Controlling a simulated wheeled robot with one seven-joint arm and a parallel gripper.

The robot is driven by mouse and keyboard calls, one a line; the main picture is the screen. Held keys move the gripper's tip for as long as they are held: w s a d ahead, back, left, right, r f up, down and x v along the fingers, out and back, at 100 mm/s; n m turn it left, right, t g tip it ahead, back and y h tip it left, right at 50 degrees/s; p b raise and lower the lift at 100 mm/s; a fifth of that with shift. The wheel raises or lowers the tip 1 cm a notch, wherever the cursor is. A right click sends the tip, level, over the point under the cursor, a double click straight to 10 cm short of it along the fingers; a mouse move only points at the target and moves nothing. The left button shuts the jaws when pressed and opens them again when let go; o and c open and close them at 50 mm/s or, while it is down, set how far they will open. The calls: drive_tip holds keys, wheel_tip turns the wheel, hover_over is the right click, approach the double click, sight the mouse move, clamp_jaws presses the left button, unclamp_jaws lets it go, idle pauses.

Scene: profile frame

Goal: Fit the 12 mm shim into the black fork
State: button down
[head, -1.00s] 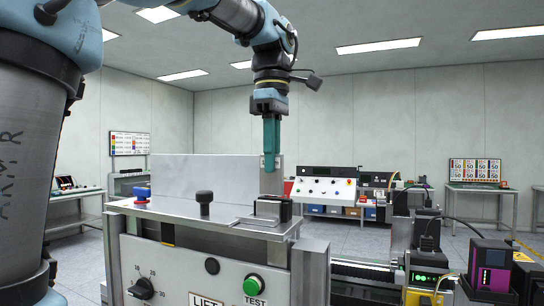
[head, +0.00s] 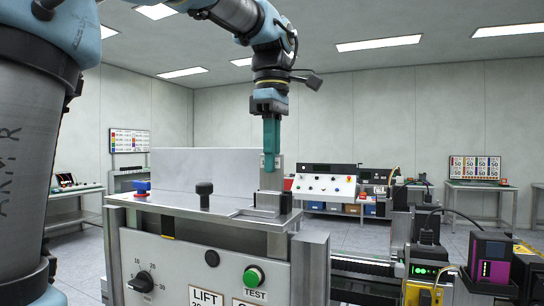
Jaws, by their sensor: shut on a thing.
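My gripper (head: 271,160), with teal fingers, points straight down over the right end of the metal bench top (head: 235,213). It is shut on a grey piece, the shim (head: 271,179), which shows just below the fingertips. The shim stands upright, directly over or at a small grey fixture on the bench. A dark part, seemingly the black fork (head: 286,203), shows at the right of this spot, mostly hidden behind grey metal. I cannot tell whether the shim is between the fork's prongs or only above or beside them.
A black knob (head: 204,194) and a blue-and-red button (head: 142,187) stand on the bench top to the left. A pale upright panel (head: 205,175) is behind them. The bench front has a green TEST button (head: 253,277) and a dial (head: 141,281). Black and purple devices (head: 490,262) stand at right.

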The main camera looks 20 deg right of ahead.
drive_tip(key=shift+f+b, duration=0.85)
drive_tip(key=shift+f, duration=0.45)
drive_tip(key=shift+r+p, duration=0.35)
drive_tip(key=shift+p, duration=0.55)
idle(1.3)
drive_tip(key=shift+f, duration=0.35)
idle(1.0)
drive_tip(key=shift+r+p, duration=0.45)
drive_tip(key=shift+p, duration=0.05)
idle(0.4)
drive_tip(key=shift+r+p, duration=1.9)
drive_tip(key=shift+r, duration=1.3)
